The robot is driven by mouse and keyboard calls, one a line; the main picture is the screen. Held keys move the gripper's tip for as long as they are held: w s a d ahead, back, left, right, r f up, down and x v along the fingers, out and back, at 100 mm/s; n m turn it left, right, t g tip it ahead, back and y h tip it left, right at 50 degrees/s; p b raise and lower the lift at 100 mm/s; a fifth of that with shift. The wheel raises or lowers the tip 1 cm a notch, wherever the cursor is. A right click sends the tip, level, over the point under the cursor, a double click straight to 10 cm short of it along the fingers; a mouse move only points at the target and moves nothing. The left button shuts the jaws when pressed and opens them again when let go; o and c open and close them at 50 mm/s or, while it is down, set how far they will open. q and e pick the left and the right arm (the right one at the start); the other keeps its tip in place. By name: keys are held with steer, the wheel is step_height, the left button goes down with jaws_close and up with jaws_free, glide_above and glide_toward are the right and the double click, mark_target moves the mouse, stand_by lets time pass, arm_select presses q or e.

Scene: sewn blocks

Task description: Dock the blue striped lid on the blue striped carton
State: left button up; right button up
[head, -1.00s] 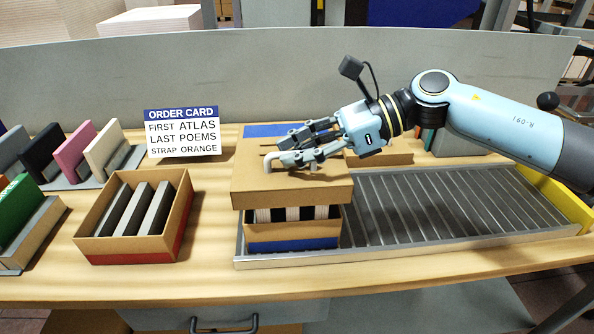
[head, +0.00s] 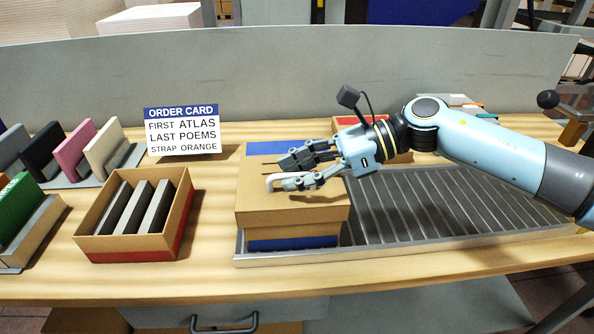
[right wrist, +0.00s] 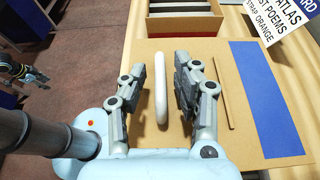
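The brown lid with a blue stripe (head: 315,207) sits squarely on the blue striped carton (head: 293,243), with no gap visible between them in the head view. The carton's contents are hidden. The lid (right wrist: 215,140) has a white handle (right wrist: 161,88) on top, seen in the right wrist view. My right gripper (head: 280,173) is low over the lid. Its fingers (right wrist: 161,90) stand apart on both sides of the handle, with gaps visible, so it is open. My left gripper (right wrist: 22,72) seems to show small at the left of the right wrist view; its fingers are unclear.
The carton stands at the left end of a roller conveyor (head: 440,205). An open red striped carton (head: 96,245) with dark books is to its left. An order card (head: 182,130) and several upright books (head: 75,148) stand behind. A red striped box part (head: 350,121) lies behind my right gripper.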

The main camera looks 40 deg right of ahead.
mark_target(331, 188)
steer(key=shift+r+p, duration=0.45)
steer(key=shift+p, duration=0.1)
steer(key=v, duration=0.2)
steer(key=b+v, duration=0.1)
steer(key=v, duration=0.3)
steer(key=shift+d+f+b, duration=0.1)
steer(key=shift+f+b, duration=0.2)
steer(key=p+v, duration=0.2)
steer(key=v, duration=0.4)
steer(key=shift+r, duration=0.15)
